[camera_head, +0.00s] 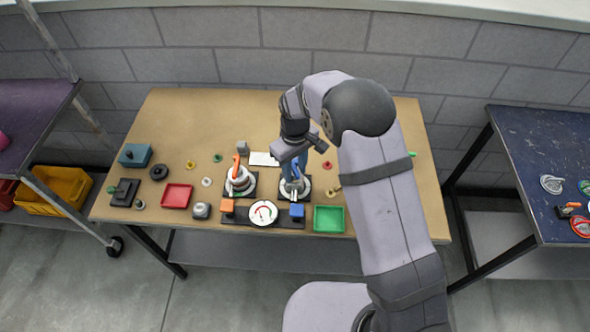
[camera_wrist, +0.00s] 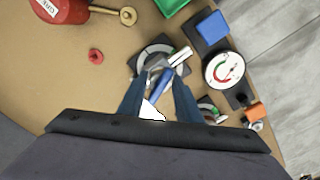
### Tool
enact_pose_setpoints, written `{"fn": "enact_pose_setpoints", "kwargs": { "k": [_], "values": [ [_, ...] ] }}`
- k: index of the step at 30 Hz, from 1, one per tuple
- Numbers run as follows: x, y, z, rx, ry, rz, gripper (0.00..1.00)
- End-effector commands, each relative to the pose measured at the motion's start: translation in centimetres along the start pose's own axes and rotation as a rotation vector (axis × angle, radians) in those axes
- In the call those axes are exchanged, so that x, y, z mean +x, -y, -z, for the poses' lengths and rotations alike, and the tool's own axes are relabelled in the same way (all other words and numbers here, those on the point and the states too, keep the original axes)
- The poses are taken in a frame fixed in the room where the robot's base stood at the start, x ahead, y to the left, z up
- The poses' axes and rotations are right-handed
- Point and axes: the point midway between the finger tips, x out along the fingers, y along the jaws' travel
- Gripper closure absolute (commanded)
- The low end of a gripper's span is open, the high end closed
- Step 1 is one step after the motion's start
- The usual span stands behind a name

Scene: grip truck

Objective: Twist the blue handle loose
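The blue handle (camera_head: 296,169) sits on the right-hand round valve fitting (camera_head: 305,190), on the dark base plate. In the wrist view the blue handle (camera_wrist: 159,85) lies slantwise beside a silver cylinder (camera_wrist: 180,57) on its pale round base. My gripper (camera_head: 294,172) is above this fitting, pointing down. In the wrist view my gripper (camera_wrist: 160,80) is open, with a dark blue finger on either side of the handle. A gap shows between the fingers; whether either touches the handle is unclear. In the head view the fingers partly hide the handle.
An orange-handled fitting (camera_head: 238,180) stands close on the left. A round gauge (camera_head: 263,212), an orange block (camera_head: 227,205) and a blue block (camera_head: 297,210) are in front. A green tray (camera_head: 329,219) and a red tray (camera_head: 176,196) lie nearby. A red ring (camera_wrist: 95,56) lies beside the fitting.

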Motion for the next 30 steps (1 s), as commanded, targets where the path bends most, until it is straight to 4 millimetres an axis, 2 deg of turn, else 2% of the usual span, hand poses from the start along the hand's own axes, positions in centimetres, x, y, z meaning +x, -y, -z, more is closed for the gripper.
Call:
{"fn": "enact_pose_setpoints", "kwargs": {
  "k": [30],
  "values": [
    [-7.0, 0.0, 0.0, 0.001, -0.001, 0.0, 0.69]
  ]
}}
